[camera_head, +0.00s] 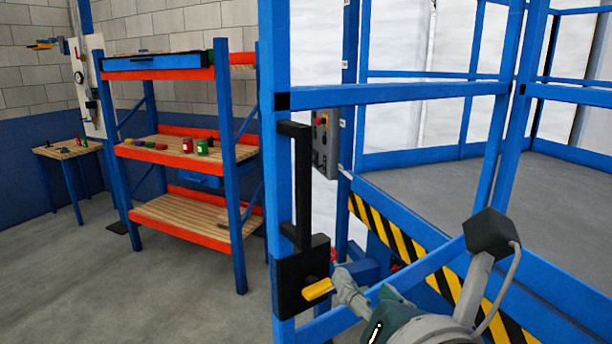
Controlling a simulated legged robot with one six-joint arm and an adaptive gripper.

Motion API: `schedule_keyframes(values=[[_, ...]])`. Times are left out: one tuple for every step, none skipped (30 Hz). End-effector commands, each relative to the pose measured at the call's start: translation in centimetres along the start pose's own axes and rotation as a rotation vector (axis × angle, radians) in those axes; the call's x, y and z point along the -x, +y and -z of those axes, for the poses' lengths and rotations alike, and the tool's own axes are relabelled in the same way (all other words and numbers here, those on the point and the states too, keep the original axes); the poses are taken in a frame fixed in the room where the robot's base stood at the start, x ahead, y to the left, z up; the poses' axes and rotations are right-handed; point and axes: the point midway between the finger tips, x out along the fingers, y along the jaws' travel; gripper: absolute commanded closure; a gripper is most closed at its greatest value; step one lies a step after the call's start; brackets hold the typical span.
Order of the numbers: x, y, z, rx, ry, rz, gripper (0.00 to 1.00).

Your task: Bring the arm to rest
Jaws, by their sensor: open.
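My gripper (364,292) is at the lower middle right, in front of the blue railing. Its grey and teal fingers are open and nothing shows between them. My arm's wrist comes in from the bottom edge. The left finger ends just right of a yellow lever (318,290) on a black latch box (290,272); I cannot tell whether they touch.
A blue post (275,150) carries the latch box and a black handle (301,180). Blue railings enclose a grey platform (450,190) with a striped edge. A control box (327,143) hangs behind the post. A shelf (190,145) stands left; the floor (80,280) there is clear.

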Motion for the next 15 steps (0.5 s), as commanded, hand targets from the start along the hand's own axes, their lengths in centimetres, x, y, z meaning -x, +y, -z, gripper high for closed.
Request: schedule_keyframes(values=[[-0.5, -0.8, 0.6, -0.069, 0.017, 0.04, 0.43], [-0.8, -1.4, 1.0, -0.12, 0.029, 0.065, 0.43], [-1.2, -2.1, 1.6, -0.198, 0.044, 0.1, 0.43], [-1.5, -2.8, 2.0, -0.262, 0.054, 0.131, 0.43], [-1.8, -3.4, 2.5, -0.333, 0.064, 0.164, 0.43], [-2.2, -4.5, 3.3, -0.44, 0.075, 0.216, 0.43], [-2.5, -5.3, 4.0, -0.527, 0.082, 0.258, 0.43], [-2.8, -6.1, 4.6, -0.618, 0.084, 0.302, 0.43], [-3.1, -7.2, 5.4, -0.743, 0.084, 0.36, 0.43], [-3.3, -8.1, 6.0, -0.837, 0.08, 0.404, 0.43], [-3.5, -8.8, 6.6, -0.932, 0.073, 0.448, 0.43], [-3.6, -9.9, 7.5, -1.059, 0.06, 0.507, 0.43], [-3.8, -10.7, 8.1, -1.155, 0.046, 0.551, 0.43], [-3.8, -11.4, 8.7, -1.253, 0.028, 0.594, 0.43], [-3.9, -12.4, 9.4, -1.385, 0.0, 0.652, 0.43]])
